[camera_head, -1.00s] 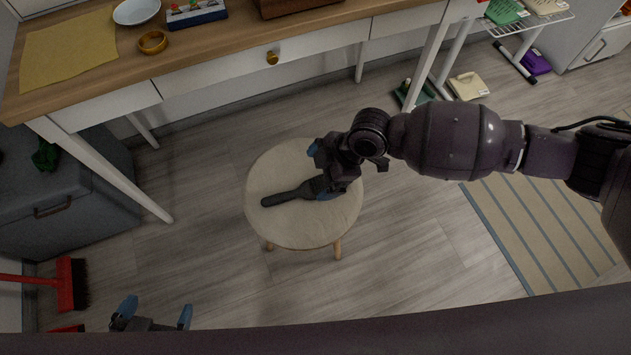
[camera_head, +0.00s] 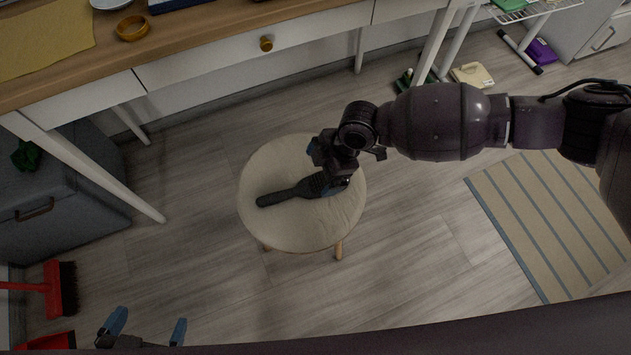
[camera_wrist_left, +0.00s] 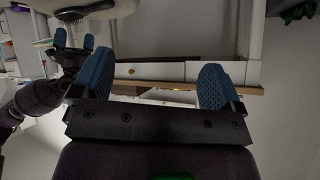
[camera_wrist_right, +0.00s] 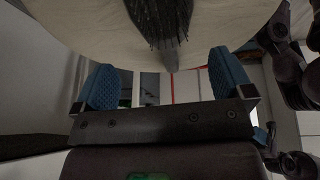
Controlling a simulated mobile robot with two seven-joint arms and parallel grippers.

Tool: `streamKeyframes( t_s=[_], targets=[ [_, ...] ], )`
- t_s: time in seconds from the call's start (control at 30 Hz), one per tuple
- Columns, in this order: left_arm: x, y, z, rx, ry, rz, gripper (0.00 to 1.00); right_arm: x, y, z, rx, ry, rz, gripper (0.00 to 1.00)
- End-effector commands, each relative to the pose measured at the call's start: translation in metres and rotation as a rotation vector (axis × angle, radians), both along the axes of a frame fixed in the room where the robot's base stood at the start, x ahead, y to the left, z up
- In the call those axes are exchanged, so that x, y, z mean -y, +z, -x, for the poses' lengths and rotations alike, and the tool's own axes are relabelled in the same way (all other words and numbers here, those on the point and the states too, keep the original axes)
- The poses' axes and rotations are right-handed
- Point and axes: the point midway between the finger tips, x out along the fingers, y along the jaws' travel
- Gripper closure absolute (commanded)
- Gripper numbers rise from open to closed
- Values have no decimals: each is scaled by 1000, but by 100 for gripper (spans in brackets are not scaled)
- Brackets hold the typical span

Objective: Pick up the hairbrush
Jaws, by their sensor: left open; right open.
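A dark hairbrush (camera_head: 285,195) lies on a round cream-topped stool (camera_head: 262,226). Its handle points to the left and its head lies to the right, partly under my right gripper (camera_head: 322,170). My right gripper is over the right part of the stool, and its arm hides part of the seat. In the right wrist view the brush's bristly head (camera_wrist_right: 160,18) and the handle show above the open, empty fingers (camera_wrist_right: 165,85). My left gripper (camera_head: 145,330) is open and empty at the bottom left, away from the stool. Its blue fingers also show in the left wrist view (camera_wrist_left: 158,85).
A wooden-topped desk (camera_head: 200,45) with white drawers stands behind the stool. A grey cabinet (camera_head: 70,200) is at the left, with a red broom (camera_head: 55,288) before it. A striped rug (camera_head: 550,220) lies at the right. The floor around the stool is clear.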

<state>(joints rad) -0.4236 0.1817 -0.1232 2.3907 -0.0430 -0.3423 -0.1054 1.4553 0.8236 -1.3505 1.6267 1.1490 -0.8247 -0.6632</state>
Motion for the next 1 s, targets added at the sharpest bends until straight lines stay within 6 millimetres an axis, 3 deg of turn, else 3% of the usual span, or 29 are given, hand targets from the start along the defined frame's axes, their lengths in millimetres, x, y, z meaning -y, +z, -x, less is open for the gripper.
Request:
streamKeyframes(
  t_s=[0.1, 0.3, 0.67, 1.0],
  targets=[
    [-1, -6, 2, 9, 6, 11, 8, -3, -21, 6, -8, 1, 0, 1],
    [-3, -6, 1, 51, 21, 29, 8, -10, -43, 8, -6, 1, 0, 1],
    [-3, -3, -1, 66, 24, 35, 8, -13, -45, 6, 1, 0, 0, 3],
    [-3, -3, -1, 65, 24, 34, 8, -12, -45, 6, 1, 0, 0, 55]
  ],
)
